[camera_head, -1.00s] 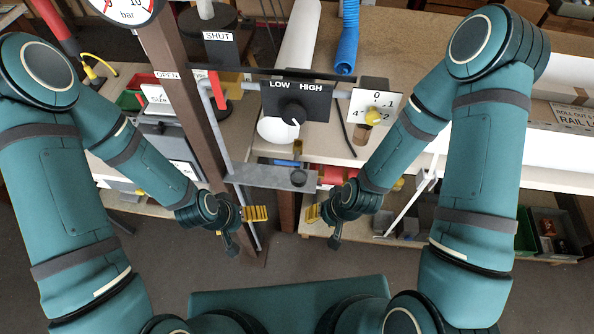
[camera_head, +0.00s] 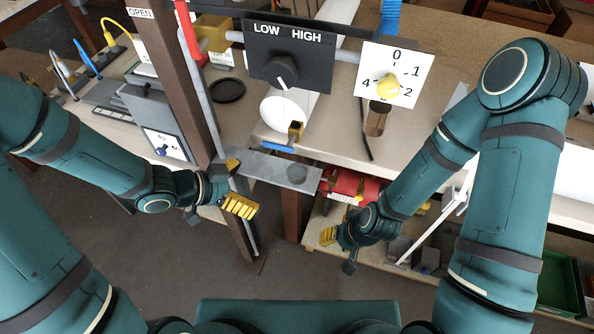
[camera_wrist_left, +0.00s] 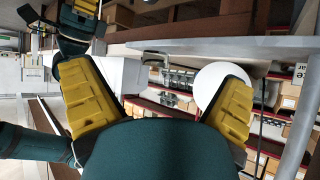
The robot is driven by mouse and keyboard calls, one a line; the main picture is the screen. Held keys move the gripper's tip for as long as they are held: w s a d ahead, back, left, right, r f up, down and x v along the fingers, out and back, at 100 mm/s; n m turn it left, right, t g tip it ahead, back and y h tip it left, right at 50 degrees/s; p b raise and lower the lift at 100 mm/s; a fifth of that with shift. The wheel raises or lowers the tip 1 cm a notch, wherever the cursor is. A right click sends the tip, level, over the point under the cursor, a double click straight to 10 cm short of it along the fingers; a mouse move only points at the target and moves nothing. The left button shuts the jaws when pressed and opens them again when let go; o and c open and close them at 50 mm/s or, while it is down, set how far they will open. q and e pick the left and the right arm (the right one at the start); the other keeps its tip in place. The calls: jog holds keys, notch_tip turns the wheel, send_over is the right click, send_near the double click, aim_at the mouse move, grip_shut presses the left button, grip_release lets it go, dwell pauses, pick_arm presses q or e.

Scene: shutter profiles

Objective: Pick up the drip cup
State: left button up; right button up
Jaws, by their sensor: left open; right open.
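The drip cup appears to be the small round grey cup (camera_head: 296,173) standing on a grey metal shelf (camera_head: 262,165), below the brass spout (camera_head: 295,131). My left gripper (camera_head: 238,187) is open and empty, just left of the shelf's left end and apart from the cup. In the left wrist view its two yellow-padded fingers (camera_wrist_left: 158,100) stand wide apart with nothing between them. I cannot make out the cup in that view. My right gripper (camera_head: 332,237) is open, below and to the right of the cup; only one yellow pad shows clearly.
A brown post (camera_head: 180,85) stands left of the shelf. A red cylinder (camera_head: 352,185) lies under the bench, right of the shelf.

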pick_arm(q)
jog(key=b, duration=0.2)
send_near(297, 168)
jog(key=d+f, duration=0.1)
jog(key=s+d+f, duration=0.1)
jog(key=d, duration=0.2)
jog(key=w+d+b, duration=0.1)
jog(key=w+d, duration=0.1)
jog(key=d, duration=0.1)
jog(key=shift+w+f, duration=0.1)
jog(key=shift+f, duration=0.15)
jog(key=shift+w+d+f+b, duration=0.15)
jog(key=shift+d+b, duration=0.1)
jog(key=shift+b, duration=0.1)
jog(key=shift+c, duration=0.3)
jog(key=c, duration=1.3)
jog(key=shift+c, duration=0.2)
